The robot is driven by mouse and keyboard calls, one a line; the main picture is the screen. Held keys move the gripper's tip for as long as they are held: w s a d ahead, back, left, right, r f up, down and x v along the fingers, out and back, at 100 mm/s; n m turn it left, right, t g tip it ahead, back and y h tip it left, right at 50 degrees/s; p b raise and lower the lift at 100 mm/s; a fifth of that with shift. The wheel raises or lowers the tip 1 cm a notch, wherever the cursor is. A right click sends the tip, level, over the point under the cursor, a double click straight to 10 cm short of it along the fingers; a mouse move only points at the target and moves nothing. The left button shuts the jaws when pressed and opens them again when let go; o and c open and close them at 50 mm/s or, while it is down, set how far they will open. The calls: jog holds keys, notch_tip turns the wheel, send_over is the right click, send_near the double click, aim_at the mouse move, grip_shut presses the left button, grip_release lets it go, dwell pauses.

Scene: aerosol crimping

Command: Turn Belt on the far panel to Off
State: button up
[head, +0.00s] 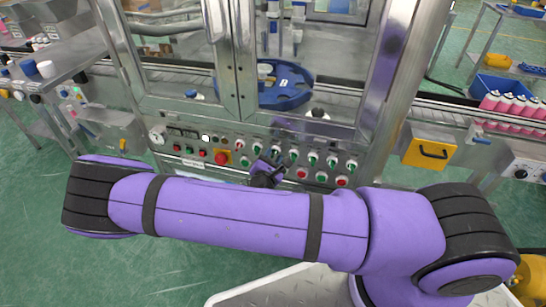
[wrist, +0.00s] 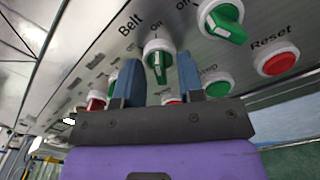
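The Belt knob (wrist: 157,58) is a green rotary switch in a white ring, under the printed word Belt in the wrist view. "On" is printed near it, and another label is partly cut off at the top edge. Its grip lies nearly vertical in that view; I cannot tell its setting for sure. My gripper (wrist: 160,78) is open, with one blue-grey finger on each side of the knob; contact is not clear. In the head view my gripper (head: 267,172) is at the panel (head: 205,168), and the arm hides part of it.
Another green switch (wrist: 222,18), a green Step button (wrist: 217,84) and a red Reset button (wrist: 276,60) are close by on the right. A red emergency button (head: 221,157) on yellow sits left of my gripper. Glass machine doors (head: 236,75) stand above the panel.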

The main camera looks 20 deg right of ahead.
jog(key=shift+w, duration=0.1)
jog(key=shift+c, duration=0.4)
grip_shut()
jog(key=shift+n, duration=0.3)
jog(key=n, duration=0.5)
jog(key=shift+d+n, duration=0.1)
jog(key=shift+n, duration=0.2)
jog(key=n, duration=0.5)
jog(key=shift+n, duration=0.3)
jog(key=shift+o, duration=0.4)
grip_release()
